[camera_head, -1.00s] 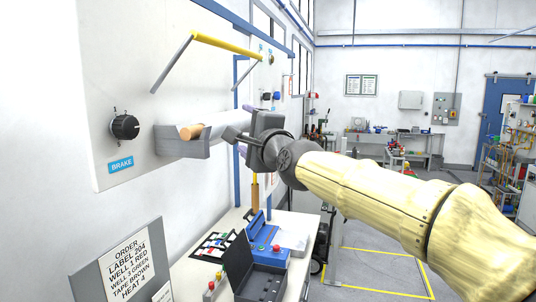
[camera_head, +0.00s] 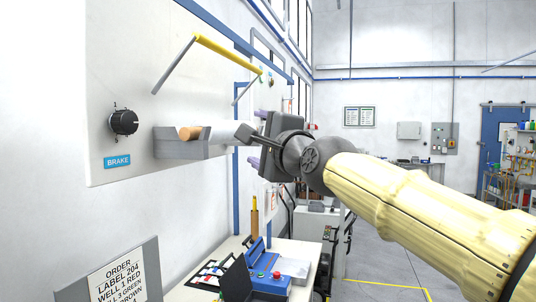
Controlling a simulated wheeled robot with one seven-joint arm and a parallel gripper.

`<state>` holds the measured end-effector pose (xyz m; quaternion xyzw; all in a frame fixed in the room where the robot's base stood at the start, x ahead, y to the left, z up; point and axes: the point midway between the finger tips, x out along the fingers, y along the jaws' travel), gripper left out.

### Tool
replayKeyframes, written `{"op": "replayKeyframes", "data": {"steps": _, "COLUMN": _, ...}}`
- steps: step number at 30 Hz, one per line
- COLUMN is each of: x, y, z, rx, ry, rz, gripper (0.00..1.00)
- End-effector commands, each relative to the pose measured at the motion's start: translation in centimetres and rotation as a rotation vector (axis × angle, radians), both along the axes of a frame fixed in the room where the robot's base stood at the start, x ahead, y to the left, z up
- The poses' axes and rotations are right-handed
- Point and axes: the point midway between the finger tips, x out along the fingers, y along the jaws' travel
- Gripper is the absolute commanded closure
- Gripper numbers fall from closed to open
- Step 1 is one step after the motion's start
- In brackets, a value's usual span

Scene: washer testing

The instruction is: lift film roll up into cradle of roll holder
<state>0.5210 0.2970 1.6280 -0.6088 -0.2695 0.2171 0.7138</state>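The film roll (camera_head: 217,131) lies across the cradle of the grey roll holder (camera_head: 180,149) on the white wall panel. Its pale wrap is hard to tell from the panel; its tan core end (camera_head: 190,133) shows above the holder's front side. My gripper (camera_head: 258,138) is to the right of the roll and appears apart from it. Two lavender finger parts show well apart, one high and one low, with nothing visible between them. The gripper looks open.
A yellow bar (camera_head: 228,53) on grey arms juts out above the holder. A black brake knob (camera_head: 124,122) is left of it. Below stand a label sign (camera_head: 118,280) and a bench with a blue device (camera_head: 268,284). Open room lies to the right.

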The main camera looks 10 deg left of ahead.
Motion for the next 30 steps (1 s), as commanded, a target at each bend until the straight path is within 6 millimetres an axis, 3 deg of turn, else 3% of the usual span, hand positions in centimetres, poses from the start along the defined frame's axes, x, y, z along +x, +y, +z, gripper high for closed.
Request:
{"op": "replayKeyframes", "data": {"steps": 14, "x": -2.0, "y": -1.9, "z": -0.6, "rx": 0.001, "ry": -0.002, "rz": -0.004, "gripper": 0.27}}
{"op": "replayKeyframes", "data": {"steps": 30, "x": -2.4, "y": -2.0, "z": -0.3, "rx": 0.001, "ry": 0.0, "rz": 0.0, "gripper": 0.27}}
